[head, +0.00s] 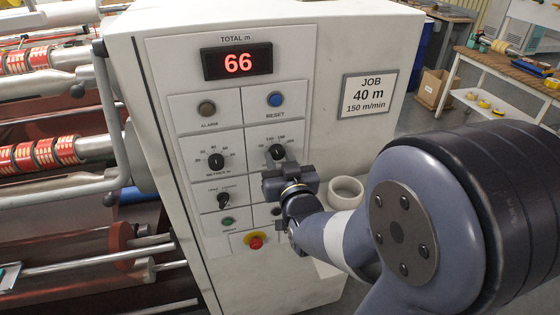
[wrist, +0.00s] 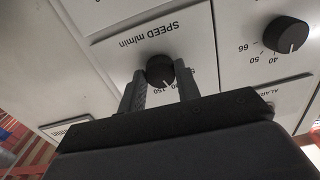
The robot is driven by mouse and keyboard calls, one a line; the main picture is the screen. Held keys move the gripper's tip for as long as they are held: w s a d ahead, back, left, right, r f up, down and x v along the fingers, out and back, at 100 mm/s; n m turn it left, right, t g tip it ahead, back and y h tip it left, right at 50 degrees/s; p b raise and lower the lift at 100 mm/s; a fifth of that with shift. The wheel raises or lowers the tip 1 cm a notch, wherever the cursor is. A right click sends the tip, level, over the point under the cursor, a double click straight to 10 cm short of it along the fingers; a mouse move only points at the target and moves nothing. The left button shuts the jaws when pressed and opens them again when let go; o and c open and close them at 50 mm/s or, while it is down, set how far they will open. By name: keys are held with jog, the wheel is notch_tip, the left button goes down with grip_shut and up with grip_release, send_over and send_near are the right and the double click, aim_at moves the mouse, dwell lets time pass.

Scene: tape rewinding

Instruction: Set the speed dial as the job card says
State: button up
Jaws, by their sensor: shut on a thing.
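The speed dial (head: 277,152) is a round black knob on the white control panel, under the blue reset button. In the wrist view, where the panel looks upside down, the speed dial (wrist: 160,68) has a white pointer line that appears to aim at the 150 mark. My gripper (head: 279,166) is at the dial, with one finger on each side of it, shut on it. The gripper (wrist: 161,80) hides part of the scale beside the dial. The job card (head: 368,93) reads 40 m and 150 m/min.
The red display (head: 237,62) reads 66. A second black dial, for metres (head: 216,161), sits left of the speed dial. A selector, a green button and a red stop button (head: 255,242) are lower on the panel. A pale ring (head: 346,190) is right of my gripper.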

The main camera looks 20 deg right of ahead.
jog(key=m+b, duration=0.4)
jog(key=b, duration=0.1)
jog(key=shift+f, duration=0.15)
jog(key=m+b, duration=0.3)
jog(key=shift+r+m, duration=0.2)
jog(key=shift+m, duration=0.1)
jog(key=o, duration=1)
jog(key=shift+c, duration=0.2)
jog(key=shift+f, duration=0.1)
